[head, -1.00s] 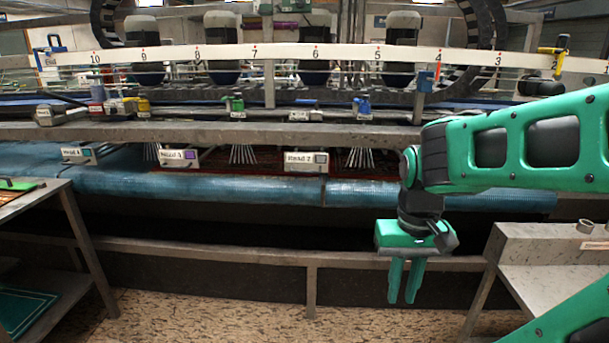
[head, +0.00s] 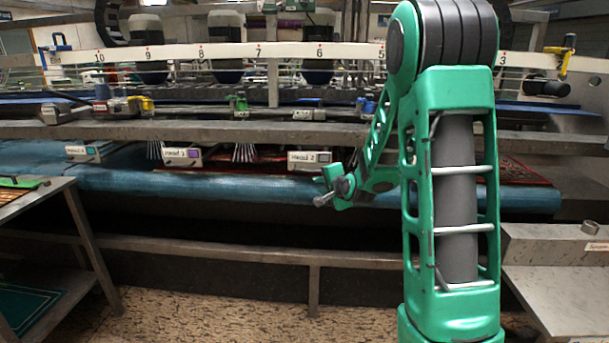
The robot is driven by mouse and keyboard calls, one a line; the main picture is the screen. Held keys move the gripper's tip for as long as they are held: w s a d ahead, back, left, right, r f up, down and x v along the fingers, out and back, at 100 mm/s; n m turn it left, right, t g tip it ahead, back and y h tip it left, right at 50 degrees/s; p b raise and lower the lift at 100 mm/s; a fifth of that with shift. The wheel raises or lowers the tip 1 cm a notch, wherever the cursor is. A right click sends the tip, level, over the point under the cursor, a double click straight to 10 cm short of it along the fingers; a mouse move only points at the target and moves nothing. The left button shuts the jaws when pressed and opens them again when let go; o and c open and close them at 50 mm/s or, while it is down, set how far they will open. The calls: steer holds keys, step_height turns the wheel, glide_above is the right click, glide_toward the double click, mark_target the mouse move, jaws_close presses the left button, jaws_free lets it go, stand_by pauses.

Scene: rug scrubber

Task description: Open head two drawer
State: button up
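The head two drawer (head: 309,158) is a small pale metal box front labelled "Head 2", with a dark square at its right end. It sits under the grey beam, just above the blue roller, and looks shut. My gripper (head: 326,184) is in front of the machine, just below and right of this drawer in the picture. It is small and seen partly from behind, and my wrist hides some of it. No contact with the drawer is clear. I cannot tell whether its fingers are open or shut.
Similar boxes labelled Head 3 (head: 182,156) and Head 4 (head: 83,153) are to the left. The long blue roller (head: 200,184) runs below them. A side table (head: 40,190) stands at left, a metal bench (head: 555,247) at right. My arm hides the machine right of centre.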

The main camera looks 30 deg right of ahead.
mark_target(308, 171)
steer(key=w+d+m, duration=0.1)
steer(key=w, duration=0.4)
steer(key=w+d+f+m+t, duration=0.1)
steer(key=w, duration=0.3)
steer(key=w+d+m+t, duration=0.1)
steer(key=w, duration=0.4)
steer(key=shift+w+d+f+h, duration=0.15)
steer(key=shift+w+f+h, duration=0.05)
steer(key=shift+w+h, duration=0.1)
jaws_close()
